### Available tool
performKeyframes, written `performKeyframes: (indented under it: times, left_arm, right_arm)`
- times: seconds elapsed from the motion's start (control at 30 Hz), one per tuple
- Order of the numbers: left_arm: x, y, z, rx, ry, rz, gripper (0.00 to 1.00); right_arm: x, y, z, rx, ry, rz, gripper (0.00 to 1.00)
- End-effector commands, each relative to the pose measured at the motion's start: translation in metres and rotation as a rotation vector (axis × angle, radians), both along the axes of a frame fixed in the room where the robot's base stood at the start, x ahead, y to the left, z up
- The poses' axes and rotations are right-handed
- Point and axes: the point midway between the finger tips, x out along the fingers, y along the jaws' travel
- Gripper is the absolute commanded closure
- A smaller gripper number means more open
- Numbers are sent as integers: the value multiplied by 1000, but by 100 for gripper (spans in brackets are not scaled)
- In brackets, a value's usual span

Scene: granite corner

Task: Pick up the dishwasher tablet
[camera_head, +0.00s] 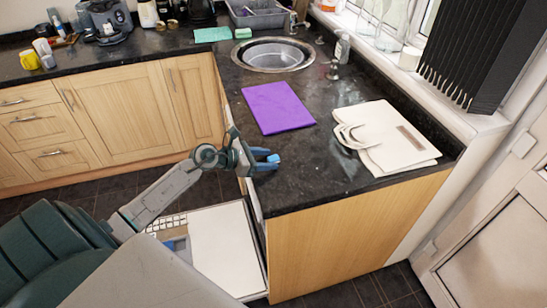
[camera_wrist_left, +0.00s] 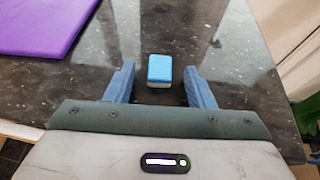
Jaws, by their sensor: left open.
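In the head view the tablet (camera_head: 273,158) shows at the tips of my left gripper (camera_head: 266,159). In the left wrist view my left gripper (camera_wrist_left: 159,84) is open, with one blue finger on each side. The tablet sits in line with the gap between the fingers, toward the fingertips and slightly beyond them.
A purple mat (camera_head: 277,107) lies on the counter (camera_head: 305,175) behind the tablet. White bags or folders (camera_head: 388,138) lie to the right. A round sink (camera_head: 272,55) is farther back. An open dishwasher door (camera_head: 226,248) is below the counter's front edge.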

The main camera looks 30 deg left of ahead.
Motion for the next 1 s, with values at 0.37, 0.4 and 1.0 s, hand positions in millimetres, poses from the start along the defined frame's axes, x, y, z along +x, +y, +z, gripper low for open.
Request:
performKeyframes:
  times: [0.37,0.4,1.0]
  left_arm:
    - [1,0,-1,1,-1,0,74]
    - [1,0,-1,1,-1,0,82]
    - [1,0,15,5,-4,-3,99]
  right_arm:
    - [0,-3,0,-3,0,1,64]
    - [0,-4,0,-4,0,2,64]
    - [0,-6,-8,-6,1,1,64]
